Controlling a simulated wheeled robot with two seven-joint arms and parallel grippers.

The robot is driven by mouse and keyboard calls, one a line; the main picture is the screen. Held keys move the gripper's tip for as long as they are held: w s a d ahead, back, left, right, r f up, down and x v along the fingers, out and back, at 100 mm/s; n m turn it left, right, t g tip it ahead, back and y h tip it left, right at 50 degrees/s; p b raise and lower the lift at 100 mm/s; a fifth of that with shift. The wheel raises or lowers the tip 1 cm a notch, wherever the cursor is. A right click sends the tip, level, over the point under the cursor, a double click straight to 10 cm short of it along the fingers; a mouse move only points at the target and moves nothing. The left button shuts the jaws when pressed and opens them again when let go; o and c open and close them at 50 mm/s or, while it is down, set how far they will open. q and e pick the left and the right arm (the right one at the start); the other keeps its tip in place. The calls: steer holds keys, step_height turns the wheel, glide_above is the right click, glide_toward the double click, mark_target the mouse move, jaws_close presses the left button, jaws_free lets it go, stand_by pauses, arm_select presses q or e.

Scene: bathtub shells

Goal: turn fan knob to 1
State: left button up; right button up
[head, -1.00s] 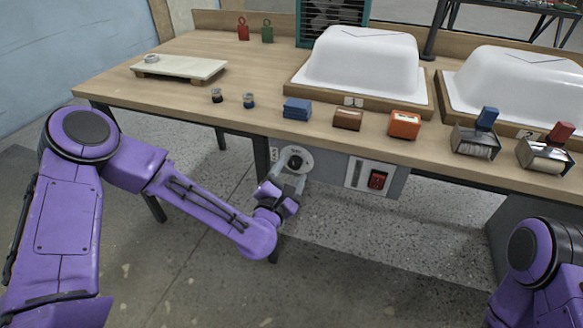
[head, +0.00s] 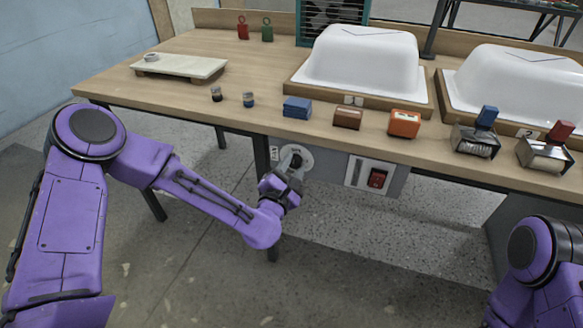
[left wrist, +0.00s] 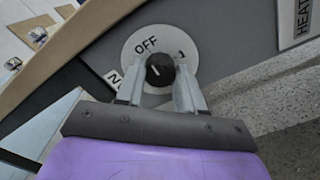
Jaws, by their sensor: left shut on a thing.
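The fan knob (left wrist: 160,71) is black and round with a white pointer mark. The mark looks turned toward the OFF side, not toward the 1. My left gripper (left wrist: 160,82) is shut on the knob, one finger on each side. In the head view the dial (head: 305,158) is on the grey panel under the table edge, partly hidden by the fingers. The teal-framed fan (head: 332,22) stands at the back. My right gripper is out of view.
A red rocker switch (head: 377,179) is on the panel right of the dial. The wooden table (head: 200,50) overhangs above and bears white tub shells (head: 365,60), a blue block (head: 297,107) and small boxes. A table leg (head: 262,160) stands close left of the gripper.

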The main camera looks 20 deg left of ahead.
arm_select(q)
steer(key=m, duration=0.4)
steer(key=shift+m, duration=0.4)
steer(key=m, duration=0.8)
steer(key=shift+f+m+p, duration=0.1)
steer(key=shift+m+p, duration=0.3)
steer(key=shift+m, duration=1.8)
steer(key=o, duration=1)
steer(key=shift+o, duration=0.2)
